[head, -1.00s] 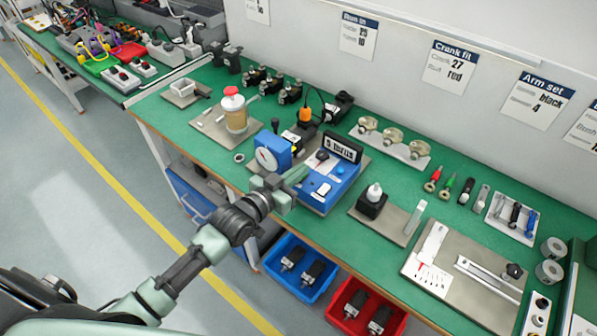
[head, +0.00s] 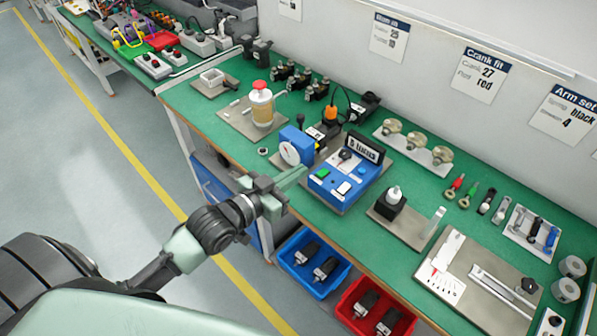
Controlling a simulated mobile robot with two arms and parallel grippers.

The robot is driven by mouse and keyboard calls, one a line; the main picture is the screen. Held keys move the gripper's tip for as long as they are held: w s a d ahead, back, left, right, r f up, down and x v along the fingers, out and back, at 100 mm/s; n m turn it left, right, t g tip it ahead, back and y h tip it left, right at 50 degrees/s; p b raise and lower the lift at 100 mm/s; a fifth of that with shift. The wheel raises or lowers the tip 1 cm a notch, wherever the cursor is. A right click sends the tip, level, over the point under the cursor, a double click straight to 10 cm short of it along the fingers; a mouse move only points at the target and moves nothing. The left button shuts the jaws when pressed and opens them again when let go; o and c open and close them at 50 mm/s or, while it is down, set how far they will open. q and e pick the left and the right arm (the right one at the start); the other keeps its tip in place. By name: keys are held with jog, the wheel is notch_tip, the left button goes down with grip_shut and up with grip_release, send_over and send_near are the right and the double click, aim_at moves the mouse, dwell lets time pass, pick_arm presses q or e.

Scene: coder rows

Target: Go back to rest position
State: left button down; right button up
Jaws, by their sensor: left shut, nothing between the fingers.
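My left gripper (head: 290,183) is shut and empty. It hangs at the front edge of the green workbench (head: 212,128), in front of the blue device with a round white dial (head: 291,152) and left of the blue control box (head: 343,177). I cannot tell whether it is over the bench top or just before it. My left arm (head: 192,240) reaches in from the lower left. My right gripper does not show in the head view.
Below the bench stand a blue bin (head: 313,262) and a red bin (head: 374,309), each holding dark parts. A jar with a red cap (head: 261,104) stands on a plate at the back left. Open floor with a yellow line (head: 128,150) lies to the left.

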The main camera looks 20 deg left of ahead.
pick_arm(q)
jog(key=s+f+n+g+y, duration=0.15)
jog(key=s+f+g, duration=0.25)
jog(key=s, duration=0.4)
jog(key=s+f+g+y, duration=0.2)
jog(key=s+f+g, duration=0.2)
jog(key=s, duration=0.3)
jog(key=s+f+n+g+y, duration=0.15)
jog(key=s+f+g, duration=0.25)
jog(key=s, duration=0.4)
notch_tip(320, 180, down, 24)
jog(key=m, duration=0.1)
jog(key=s+a+f+g, duration=0.2)
jog(key=s+a+f, duration=0.1)
jog(key=s+f, duration=1.4)
jog(key=shift+s+f, duration=0.35)
jog(key=shift+s, duration=0.3)
